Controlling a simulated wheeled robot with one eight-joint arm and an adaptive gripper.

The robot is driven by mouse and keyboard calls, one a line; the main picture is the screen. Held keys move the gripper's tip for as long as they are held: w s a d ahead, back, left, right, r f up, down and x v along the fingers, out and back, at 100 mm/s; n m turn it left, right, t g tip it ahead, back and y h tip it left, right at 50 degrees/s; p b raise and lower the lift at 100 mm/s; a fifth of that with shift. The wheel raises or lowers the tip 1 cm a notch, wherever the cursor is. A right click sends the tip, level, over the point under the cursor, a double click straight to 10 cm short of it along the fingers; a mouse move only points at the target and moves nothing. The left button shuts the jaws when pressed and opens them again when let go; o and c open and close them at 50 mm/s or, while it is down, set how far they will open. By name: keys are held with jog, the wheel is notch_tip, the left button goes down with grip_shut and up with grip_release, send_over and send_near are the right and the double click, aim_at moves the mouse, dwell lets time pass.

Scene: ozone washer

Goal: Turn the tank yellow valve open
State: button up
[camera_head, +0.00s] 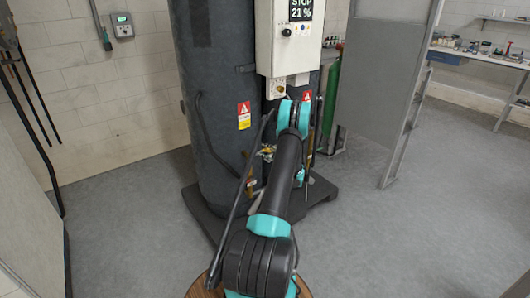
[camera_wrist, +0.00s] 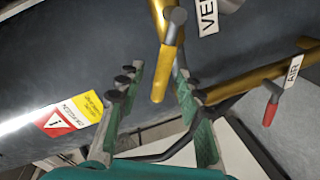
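The tall dark grey tank (camera_head: 212,70) stands ahead in the head view, and its curved wall (camera_wrist: 60,80) fills the left of the wrist view. In the wrist view a yellow valve handle (camera_wrist: 165,70) with a grey upper part hangs beside a brass-coloured pipe, near a partly cut-off label starting "VE". My gripper (camera_wrist: 155,85) is open, with one finger on each side of the handle's lower end. I see gaps beside the handle, but I cannot tell whether either finger touches it. In the head view my arm hides the gripper and most of the valve area.
A second valve with a red tip (camera_wrist: 271,112) sits at right on a pipe labelled "AIR" (camera_wrist: 294,70). A control box (camera_head: 290,40) reading "STOP 21 %" hangs above my arm. A grey panel (camera_head: 385,75) stands at right; open floor (camera_head: 430,220) lies there.

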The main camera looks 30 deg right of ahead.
jog(key=v, duration=1.2)
